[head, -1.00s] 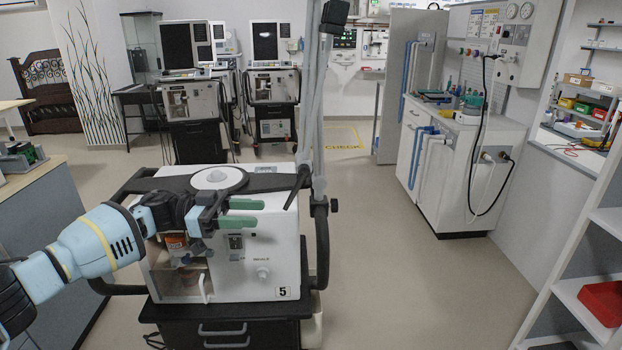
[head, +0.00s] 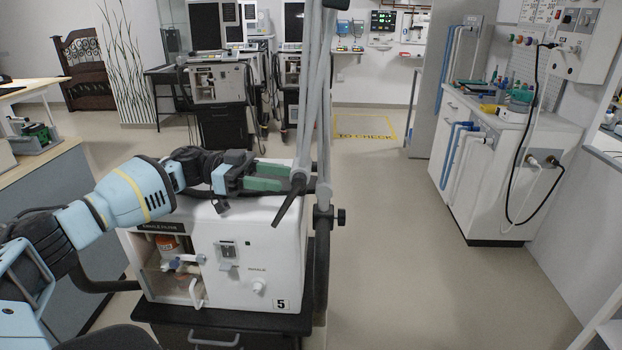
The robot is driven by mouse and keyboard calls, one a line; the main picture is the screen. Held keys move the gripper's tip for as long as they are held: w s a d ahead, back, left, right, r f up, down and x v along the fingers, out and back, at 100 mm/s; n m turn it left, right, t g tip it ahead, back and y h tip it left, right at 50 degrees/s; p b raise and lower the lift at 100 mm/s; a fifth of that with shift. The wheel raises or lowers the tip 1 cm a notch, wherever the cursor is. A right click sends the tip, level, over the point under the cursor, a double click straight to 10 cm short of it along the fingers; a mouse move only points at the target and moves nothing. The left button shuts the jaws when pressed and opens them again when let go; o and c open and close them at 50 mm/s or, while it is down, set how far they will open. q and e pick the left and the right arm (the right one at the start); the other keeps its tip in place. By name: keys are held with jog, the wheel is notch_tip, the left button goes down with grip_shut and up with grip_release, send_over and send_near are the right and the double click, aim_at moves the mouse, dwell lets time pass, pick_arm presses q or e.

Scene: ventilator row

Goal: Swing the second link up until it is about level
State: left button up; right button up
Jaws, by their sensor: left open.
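A grey jointed support arm stands at the right side of the ventilator numbered 5 (head: 275,245). One grey link (head: 323,120) rises from a black clamp (head: 326,216) on the side rail. The second link (head: 308,110) hangs steeply beside it, its top out of view. A black rod-like end piece (head: 288,203) slants from its lower end. My left gripper (head: 296,178) is open above the ventilator top, its green-padded fingers pointing right. Its fingertips are at the link's lower end; I cannot tell whether they touch or surround it. My right gripper is not in view.
More ventilators on carts (head: 220,80) stand at the back. A white workbench (head: 490,170) with hoses and a wall panel is at the right. The floor (head: 400,260) between the ventilator and the bench is clear. A grey-sided counter (head: 50,200) is at the left.

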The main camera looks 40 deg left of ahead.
pick_arm(q)
jog(key=p+x, duration=0.1)
jog(key=x, duration=0.5)
jog(key=shift+w, duration=0.15)
jog(key=shift+w+d, duration=0.3)
jog(key=shift+d, duration=0.35)
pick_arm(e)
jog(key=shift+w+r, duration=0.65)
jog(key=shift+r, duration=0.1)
pick_arm(q)
jog(key=shift+c, duration=0.2)
grip_shut()
